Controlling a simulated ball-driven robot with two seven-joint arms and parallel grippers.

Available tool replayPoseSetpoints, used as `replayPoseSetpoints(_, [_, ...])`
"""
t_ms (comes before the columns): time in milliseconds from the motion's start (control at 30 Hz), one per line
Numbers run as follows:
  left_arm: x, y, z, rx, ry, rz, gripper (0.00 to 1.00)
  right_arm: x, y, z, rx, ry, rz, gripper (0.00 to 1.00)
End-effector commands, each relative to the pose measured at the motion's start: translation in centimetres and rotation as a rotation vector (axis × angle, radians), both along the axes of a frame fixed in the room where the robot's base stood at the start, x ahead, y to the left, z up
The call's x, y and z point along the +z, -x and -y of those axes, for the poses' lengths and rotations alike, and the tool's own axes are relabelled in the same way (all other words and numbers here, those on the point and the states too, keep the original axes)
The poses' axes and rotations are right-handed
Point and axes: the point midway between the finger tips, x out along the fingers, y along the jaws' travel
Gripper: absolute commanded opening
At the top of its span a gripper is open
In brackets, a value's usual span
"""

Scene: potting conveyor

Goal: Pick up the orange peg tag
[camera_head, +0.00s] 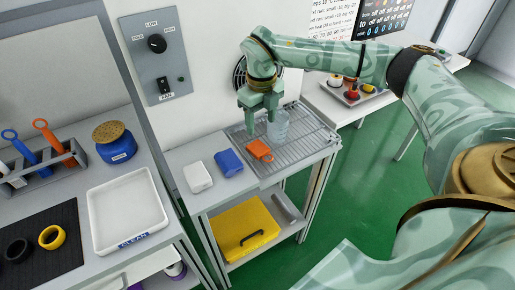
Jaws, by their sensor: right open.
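A small flat orange piece with a dark opening, seemingly the orange peg tag (260,150), lies at the near left edge of the wire rack (300,140). My right gripper (261,124) points down just above and behind it, fingers apart and clear of the tag. A clear cup (278,127) stands close beside the right finger; whether they touch I cannot tell. An orange ring-topped tool (50,137) stands in a grey holder at the left. My left gripper is out of view.
A blue block (229,163) and a white block (198,177) lie left of the orange piece. The left bench holds a white tray (102,238) and a blue jar (118,150). A control panel (156,58) is on the wall.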

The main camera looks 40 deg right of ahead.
Motion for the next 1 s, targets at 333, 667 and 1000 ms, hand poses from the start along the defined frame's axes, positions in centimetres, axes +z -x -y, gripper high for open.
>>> replayPoseSetpoints(333, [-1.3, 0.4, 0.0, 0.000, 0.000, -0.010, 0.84, -4.7, 0.0, -0.1, 0.001, -0.001, 0.000, 0.56])
replayPoseSetpoints(667, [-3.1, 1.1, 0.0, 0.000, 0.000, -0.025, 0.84, -9.4, -0.4, -0.5, 0.001, -0.003, -0.003, 0.56])
replayPoseSetpoints(1000, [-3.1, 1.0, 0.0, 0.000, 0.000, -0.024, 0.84, -9.6, -0.5, -0.5, 0.002, -0.003, 0.002, 0.34])
